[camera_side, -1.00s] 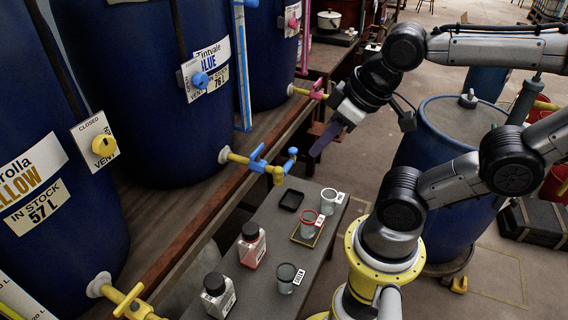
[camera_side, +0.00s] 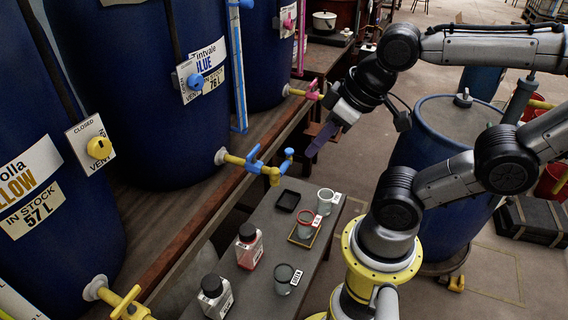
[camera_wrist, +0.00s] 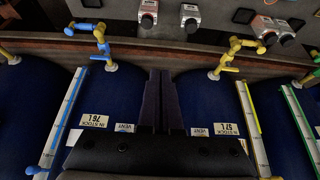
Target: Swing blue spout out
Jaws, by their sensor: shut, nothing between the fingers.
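The blue spout (camera_side: 272,169) is a yellow tap on the Tintvale blue drum, with a blue lever handle (camera_side: 254,157) and a blue knob (camera_side: 289,153) at its outer end. It reaches out over the bench edge. In the wrist view the blue spout (camera_wrist: 103,46) shows upside down at upper left. My gripper (camera_side: 309,154) is shut and empty, its dark purple fingers pointing down and left, close to the right of the blue knob in the side view and seemingly apart from it. In the wrist view my gripper (camera_wrist: 162,73) lies right of the spout.
The yellow drum's tap (camera_side: 130,304) stands at lower left, a pink-handled tap (camera_side: 309,95) behind. The low table below holds cups (camera_side: 306,223), a red-content bottle (camera_side: 249,246), another bottle (camera_side: 215,296) and a black tray (camera_side: 287,201). A capped blue barrel (camera_side: 440,150) stands right.

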